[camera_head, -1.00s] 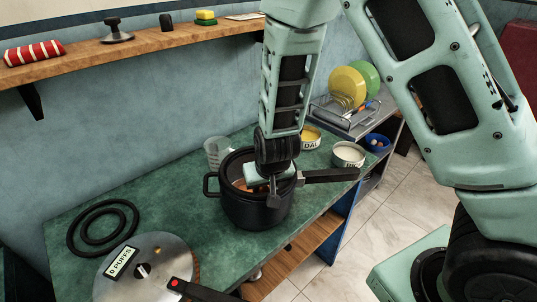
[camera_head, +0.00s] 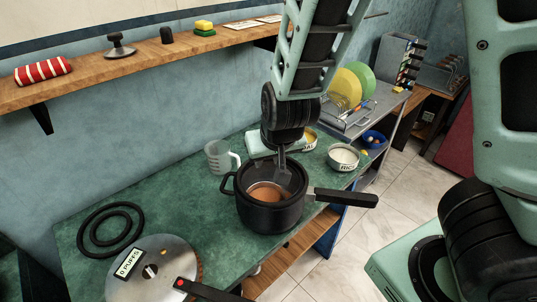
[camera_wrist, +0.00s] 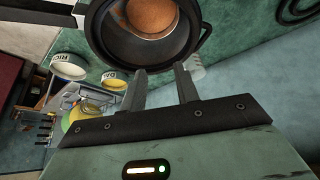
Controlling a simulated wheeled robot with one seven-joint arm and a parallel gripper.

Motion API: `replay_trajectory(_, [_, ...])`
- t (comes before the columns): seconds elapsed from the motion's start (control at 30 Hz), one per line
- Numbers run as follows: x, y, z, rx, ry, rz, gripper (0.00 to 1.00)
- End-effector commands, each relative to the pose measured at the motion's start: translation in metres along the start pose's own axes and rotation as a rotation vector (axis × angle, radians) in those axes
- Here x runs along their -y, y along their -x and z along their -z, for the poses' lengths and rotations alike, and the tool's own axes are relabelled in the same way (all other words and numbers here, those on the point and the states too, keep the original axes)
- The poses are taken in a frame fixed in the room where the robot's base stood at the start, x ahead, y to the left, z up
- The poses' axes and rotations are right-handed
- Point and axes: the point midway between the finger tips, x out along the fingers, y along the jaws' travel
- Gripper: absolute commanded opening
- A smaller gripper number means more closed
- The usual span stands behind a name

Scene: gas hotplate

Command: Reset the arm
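My gripper (camera_head: 286,172) is at the pot's back right rim in the head view, pointing down. In the wrist view my gripper (camera_wrist: 161,82) has its two fingers apart with nothing between them. The black pot (camera_head: 270,214) stands on the green counter, with a long handle to the right. A brown round mass (camera_head: 265,193) lies inside it. The pot (camera_wrist: 112,48) also shows at the top of the wrist view, beyond the fingertips. I cannot tell whether a finger touches the pot.
A clear measuring cup (camera_head: 219,157) stands behind the pot and a RICE bowl (camera_head: 343,157) to its right. A puff maker disc (camera_head: 140,284) and black rings (camera_head: 110,229) lie at the front left. A wooden shelf (camera_head: 143,57) runs above; a dish rack (camera_head: 347,117) stands behind.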

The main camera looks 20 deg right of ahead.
Motion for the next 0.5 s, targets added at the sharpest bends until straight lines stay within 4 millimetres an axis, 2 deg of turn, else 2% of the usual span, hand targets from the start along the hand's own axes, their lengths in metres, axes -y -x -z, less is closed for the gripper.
replay_trajectory(0.33, [0.004,0.001,-0.004,0.013,0.009,0.014,0.31])
replay_trajectory(0.43, [0.019,0.011,-0.019,0.074,0.047,0.070,0.31])
replay_trajectory(0.5, [0.035,0.025,-0.038,0.141,0.105,0.133,0.31])
